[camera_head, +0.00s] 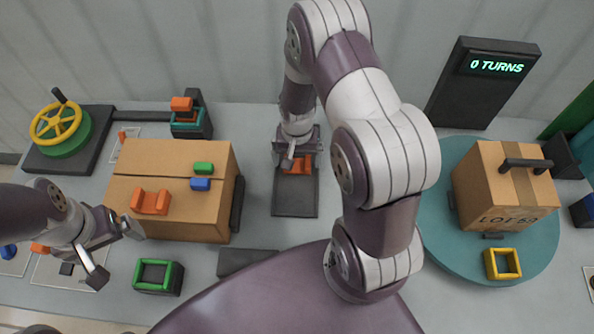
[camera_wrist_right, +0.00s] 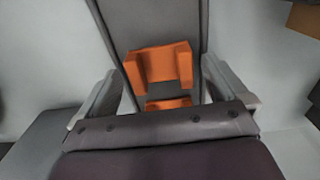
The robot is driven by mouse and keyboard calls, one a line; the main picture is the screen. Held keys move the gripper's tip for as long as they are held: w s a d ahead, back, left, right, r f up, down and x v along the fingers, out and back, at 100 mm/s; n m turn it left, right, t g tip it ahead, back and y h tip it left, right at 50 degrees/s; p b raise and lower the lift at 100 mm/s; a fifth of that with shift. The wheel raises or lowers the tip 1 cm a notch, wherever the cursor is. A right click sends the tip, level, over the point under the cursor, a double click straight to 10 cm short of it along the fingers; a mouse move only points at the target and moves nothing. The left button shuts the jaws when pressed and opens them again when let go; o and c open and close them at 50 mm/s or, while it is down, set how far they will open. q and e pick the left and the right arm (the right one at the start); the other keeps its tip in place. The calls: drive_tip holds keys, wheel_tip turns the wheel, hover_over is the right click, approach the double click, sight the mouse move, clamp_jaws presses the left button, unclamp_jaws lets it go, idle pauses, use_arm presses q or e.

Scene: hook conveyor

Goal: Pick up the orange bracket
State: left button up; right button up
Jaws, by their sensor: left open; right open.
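An orange bracket (camera_head: 299,168) with two upright sides lies on a dark grey strip (camera_head: 295,199) in the middle of the table. My right gripper (camera_head: 296,160) is above it and partly hides it. In the right wrist view the orange bracket (camera_wrist_right: 160,66) shows between the open fingers of my right gripper (camera_wrist_right: 166,92), apart from both. A second, similar orange bracket (camera_head: 150,202) lies on top of the left cardboard box (camera_head: 170,157). My left gripper (camera_head: 115,252) is open and empty, left of that box's front corner.
Green and blue blocks (camera_head: 201,184) lie on the left box. A yellow handwheel (camera_head: 56,122) stands far left. A green frame (camera_head: 158,276) stands at the front. A turntable (camera_head: 440,228) at right bears another box (camera_head: 503,184) and a yellow frame (camera_head: 502,263).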

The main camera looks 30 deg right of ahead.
drive_tip(key=shift+w, duration=0.1)
drive_tip(key=c, duration=1)
drive_tip(key=shift+p, duration=0.3)
drive_tip(key=shift+r, duration=0.1)
